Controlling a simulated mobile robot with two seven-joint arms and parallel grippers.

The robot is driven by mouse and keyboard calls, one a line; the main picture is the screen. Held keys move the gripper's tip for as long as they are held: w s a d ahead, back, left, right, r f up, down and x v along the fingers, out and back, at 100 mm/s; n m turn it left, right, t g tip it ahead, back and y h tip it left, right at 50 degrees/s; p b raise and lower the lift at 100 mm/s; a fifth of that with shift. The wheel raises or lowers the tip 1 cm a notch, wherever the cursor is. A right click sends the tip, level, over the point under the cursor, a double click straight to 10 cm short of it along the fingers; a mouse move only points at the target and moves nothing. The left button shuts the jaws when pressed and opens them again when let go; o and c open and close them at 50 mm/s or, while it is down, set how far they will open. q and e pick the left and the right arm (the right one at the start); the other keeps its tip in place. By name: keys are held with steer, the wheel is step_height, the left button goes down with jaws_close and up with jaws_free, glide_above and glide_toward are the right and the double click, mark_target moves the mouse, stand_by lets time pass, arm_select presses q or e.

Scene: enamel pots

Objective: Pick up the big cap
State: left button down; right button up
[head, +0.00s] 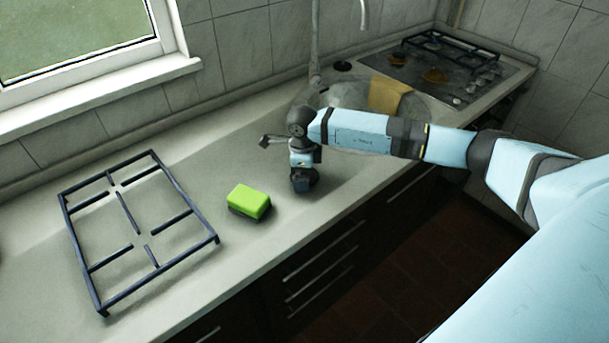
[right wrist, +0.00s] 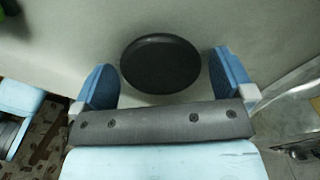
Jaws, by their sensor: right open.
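The big cap is a dark, round disc (right wrist: 160,64) lying on the grey counter in the right wrist view. My right gripper (right wrist: 163,68) is open, with one blue finger to the left of the cap and the other to its right. Gaps show between the cap and both fingers, and nothing is held. In the head view my right gripper (head: 304,182) points down close to the counter, right of the green sponge. I cannot clearly pick out the cap from the gripper there. My left gripper is not in view.
A green sponge (head: 249,200) lies left of my right gripper. A dark pan grate (head: 139,228) lies further left. Behind are the sink with a yellow cloth (head: 388,96), the faucet (head: 315,45) and a gas hob (head: 450,65). The counter's front edge is near.

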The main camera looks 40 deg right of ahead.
steer(key=c, duration=0.8)
steer(key=shift+c, duration=0.2)
